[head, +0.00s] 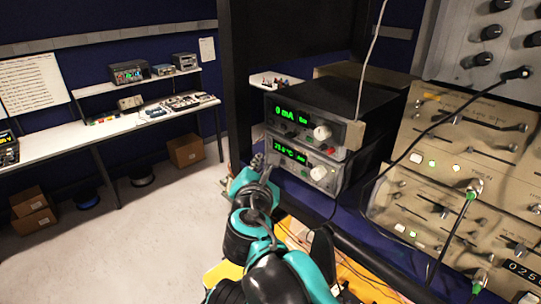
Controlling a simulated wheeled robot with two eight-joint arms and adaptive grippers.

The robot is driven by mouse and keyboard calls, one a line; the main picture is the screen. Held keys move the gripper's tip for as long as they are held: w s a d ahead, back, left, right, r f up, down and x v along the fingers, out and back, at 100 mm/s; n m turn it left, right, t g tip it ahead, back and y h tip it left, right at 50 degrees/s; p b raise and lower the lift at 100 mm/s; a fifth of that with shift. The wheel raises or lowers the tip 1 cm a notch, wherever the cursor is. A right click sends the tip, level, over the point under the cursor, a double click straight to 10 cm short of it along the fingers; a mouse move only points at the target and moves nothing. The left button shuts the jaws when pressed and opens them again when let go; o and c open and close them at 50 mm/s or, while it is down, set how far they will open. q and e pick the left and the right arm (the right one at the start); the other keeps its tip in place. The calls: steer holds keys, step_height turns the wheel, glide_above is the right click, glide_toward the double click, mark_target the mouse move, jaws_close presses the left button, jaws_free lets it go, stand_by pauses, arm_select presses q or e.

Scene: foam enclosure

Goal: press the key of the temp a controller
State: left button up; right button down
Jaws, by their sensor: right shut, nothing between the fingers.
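Two black instrument boxes are stacked on the bench at centre. The lower one (306,163) shows a green reading in °C, about 75.0, and looks like the temperature controller. It has a pale knob and small keys, too small to read. The upper one (312,116) shows "0 mA". My right gripper (262,164) is shut and empty at the left end of the lower box's front. I cannot tell whether it touches the box. My teal and black arm comes up from the bottom, in front of the bench. My left gripper is not in view.
Beige instrument panels (455,135) with switches and hanging cables stand close on the right. A white cable (370,60) hangs beside the upper box. A dark upright panel rises behind the boxes. A white side bench (85,137) and cardboard boxes (186,151) are far left, with open floor between.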

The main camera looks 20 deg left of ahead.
steer(key=shift+s+a, duration=0.3)
steer(key=shift+s, duration=0.45)
steer(key=shift+s+a, duration=0.35)
steer(key=shift+s, duration=0.4)
steer(key=shift+s+a, duration=0.3)
steer(key=shift+s, duration=0.45)
